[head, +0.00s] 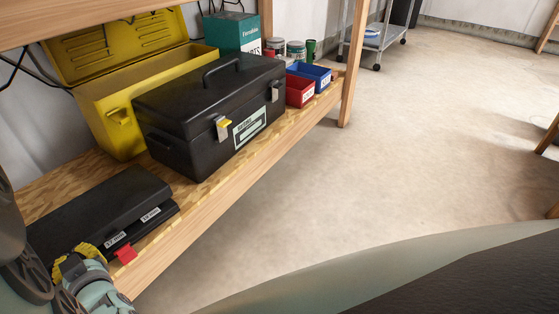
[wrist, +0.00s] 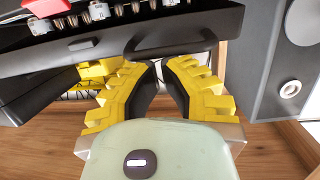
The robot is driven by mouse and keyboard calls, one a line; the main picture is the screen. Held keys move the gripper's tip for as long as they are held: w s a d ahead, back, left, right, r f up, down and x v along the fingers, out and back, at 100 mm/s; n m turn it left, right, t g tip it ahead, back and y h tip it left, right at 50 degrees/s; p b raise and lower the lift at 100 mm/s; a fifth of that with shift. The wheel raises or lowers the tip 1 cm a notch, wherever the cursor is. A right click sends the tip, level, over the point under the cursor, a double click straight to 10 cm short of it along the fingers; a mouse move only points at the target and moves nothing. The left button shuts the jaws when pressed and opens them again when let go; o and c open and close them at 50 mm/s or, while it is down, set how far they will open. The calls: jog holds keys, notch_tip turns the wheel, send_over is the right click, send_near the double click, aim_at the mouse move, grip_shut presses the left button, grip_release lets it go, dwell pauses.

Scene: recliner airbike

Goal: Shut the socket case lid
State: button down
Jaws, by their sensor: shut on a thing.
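The socket case (head: 95,212) is a flat black case with white labels at the near left end of the wooden shelf. Its lid looks low over the base, but the wrist view shows a row of metal sockets (wrist: 95,14) inside, so it is not fully shut. My gripper (wrist: 163,66), with yellow, black-padded fingers, is shut at the case's black edge. The fingertips are partly hidden there, and I cannot tell which part they grip. In the head view my gripper (head: 82,256) is at the case's front.
A black toolbox (head: 180,105) stands just beyond the case. A yellow open toolbox (head: 106,122) is behind it. Red (head: 300,92) and blue (head: 315,72) bins sit farther along the shelf (head: 215,178). The concrete floor (head: 350,180) right of the shelf is clear.

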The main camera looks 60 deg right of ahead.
jog(key=shift+s+f+t+b, duration=0.25)
jog(key=shift+f+t+b, duration=0.3)
jog(key=shift+f, duration=0.5)
jog(key=shift+s+f+t+b, duration=0.25)
jog(key=shift+f+t+b, duration=0.3)
jog(key=shift+f, duration=0.5)
